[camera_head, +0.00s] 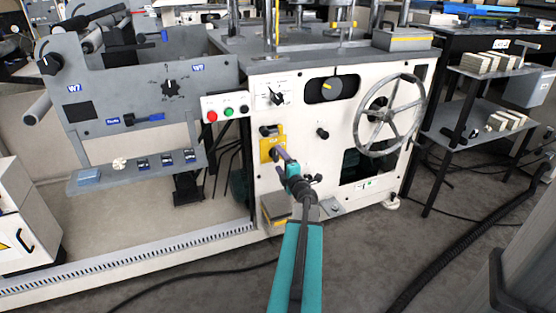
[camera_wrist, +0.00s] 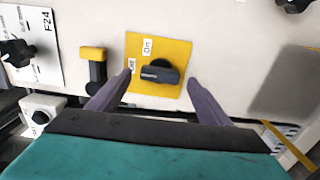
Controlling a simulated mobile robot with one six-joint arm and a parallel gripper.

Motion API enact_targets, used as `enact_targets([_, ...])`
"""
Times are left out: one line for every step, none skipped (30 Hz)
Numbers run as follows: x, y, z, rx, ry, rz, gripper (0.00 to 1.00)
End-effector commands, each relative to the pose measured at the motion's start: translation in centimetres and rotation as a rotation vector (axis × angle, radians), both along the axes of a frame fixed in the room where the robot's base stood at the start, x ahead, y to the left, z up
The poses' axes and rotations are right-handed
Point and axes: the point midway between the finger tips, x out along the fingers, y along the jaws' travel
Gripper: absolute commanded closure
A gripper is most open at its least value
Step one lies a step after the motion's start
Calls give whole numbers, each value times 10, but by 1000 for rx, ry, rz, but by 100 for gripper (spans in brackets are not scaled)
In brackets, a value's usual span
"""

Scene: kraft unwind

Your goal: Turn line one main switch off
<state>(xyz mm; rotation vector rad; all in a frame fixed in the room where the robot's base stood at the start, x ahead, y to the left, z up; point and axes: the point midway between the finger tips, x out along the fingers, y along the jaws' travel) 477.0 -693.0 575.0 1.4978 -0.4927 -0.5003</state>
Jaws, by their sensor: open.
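The main switch is a dark rotary knob (camera_wrist: 160,73) on a yellow plate (camera_wrist: 178,50) on the white machine front. In the wrist view its bar lies nearly level. A label reading "On" sits above it, and a label that seems to read "Off" is at its left. Which end of the bar is the pointer I cannot tell. My gripper (camera_wrist: 157,79) is open, with one finger on each side of the knob and visible gaps to it. In the head view my gripper (camera_head: 283,158) covers part of the yellow plate (camera_head: 266,133).
A yellow-and-black latch-like part (camera_wrist: 94,68) is left of the plate. In the head view a large handwheel (camera_head: 389,115) is to the right, and a red-and-green button box (camera_head: 226,106) is up left. A grey pedal-like block (camera_head: 276,208) is below.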

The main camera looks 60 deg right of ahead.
Motion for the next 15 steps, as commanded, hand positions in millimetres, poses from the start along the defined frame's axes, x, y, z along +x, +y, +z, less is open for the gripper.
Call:
enact_targets([-5, 5, 1, 1, 0, -1, 28])
enact_targets([-8, 7, 1, 1, 0, 0, 28])
enact_targets([-11, 10, 1, 1, 0, 0, 28])
enact_targets([-14, 12, 1, 1, 0, 0, 28])
enact_targets([-17, 14, 1, 1, 0, 0, 28])
enact_targets([-21, 17, 1, 1, 0, 0, 28])
enact_targets([-24, 18, 1, 1, 0, -1, 28])
enact_targets([-26, 21, 1, 1, 0, -1, 28])
enact_targets([-30, 23, 1, 1, 0, 0, 28])
enact_targets([-32, 26, 2, 1, -1, 0, 28])
enact_targets([-35, 28, 2, 0, 0, 0, 28])
enact_targets([-38, 31, 2, 0, 0, 1, 28])
enact_targets([-41, 33, 2, 0, 0, 1, 28])
enact_targets([-44, 35, 1, 0, 0, 0, 28])
enact_targets([-48, 37, 1, 0, 0, 0, 28])
